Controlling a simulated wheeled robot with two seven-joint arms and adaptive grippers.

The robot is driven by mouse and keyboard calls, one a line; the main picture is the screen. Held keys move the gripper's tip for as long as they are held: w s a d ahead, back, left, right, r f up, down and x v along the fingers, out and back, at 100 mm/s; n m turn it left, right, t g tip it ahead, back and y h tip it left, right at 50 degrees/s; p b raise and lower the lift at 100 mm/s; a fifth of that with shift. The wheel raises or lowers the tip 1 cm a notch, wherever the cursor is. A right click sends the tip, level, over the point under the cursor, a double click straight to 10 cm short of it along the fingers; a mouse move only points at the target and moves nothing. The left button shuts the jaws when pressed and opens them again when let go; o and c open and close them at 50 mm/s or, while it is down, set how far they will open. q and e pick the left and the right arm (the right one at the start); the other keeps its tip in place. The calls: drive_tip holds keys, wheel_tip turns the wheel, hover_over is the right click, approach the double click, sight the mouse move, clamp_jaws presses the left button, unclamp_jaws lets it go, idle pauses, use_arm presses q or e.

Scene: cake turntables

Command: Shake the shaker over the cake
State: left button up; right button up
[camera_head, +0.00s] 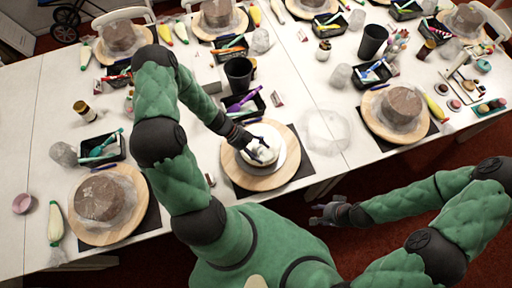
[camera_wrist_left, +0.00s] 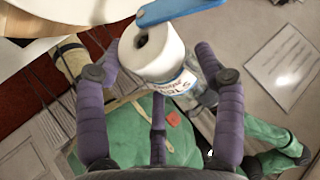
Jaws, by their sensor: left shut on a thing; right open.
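My left gripper (camera_head: 262,150) is over the middle wooden turntable (camera_head: 232,170) in the head view. In the left wrist view my left gripper (camera_wrist_left: 158,65) is shut around the shaker (camera_wrist_left: 172,75), a clear jar with a blue-lettered label and a white top with a dark opening. The shaker looks tilted; its height above the cake is hard to tell. My right gripper (camera_head: 332,212) is open and empty, off the table's front edge.
Wrapped brown cakes stand on turntables at left (camera_head: 102,198) and right (camera_head: 402,108). A black cup (camera_head: 239,74) and a black tray of tools (camera_head: 245,106) stand behind the middle turntable. A clear crumpled wrap (camera_head: 326,131) lies right of it. A blue tool (camera_wrist_left: 180,12) crosses near the shaker's top.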

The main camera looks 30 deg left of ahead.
sight(255, 146)
use_arm(q)
drive_tip(key=shift+a, duration=0.1)
drive_tip(key=shift+w+a, duration=0.9)
drive_tip(key=shift+a, duration=0.25)
drive_tip(key=shift+w+a, duration=0.85)
drive_tip(key=shift+a, duration=0.25)
drive_tip(key=shift+a+h+b, duration=0.1)
drive_tip(key=shift+h+b, duration=0.3)
drive_tip(key=shift+h, duration=0.2)
drive_tip(key=shift+r, duration=0.15)
drive_tip(key=shift+d+r, duration=0.1)
drive_tip(key=shift+d, duration=0.2)
drive_tip(key=shift+a+f, duration=0.2)
drive_tip(key=shift+a, duration=0.1)
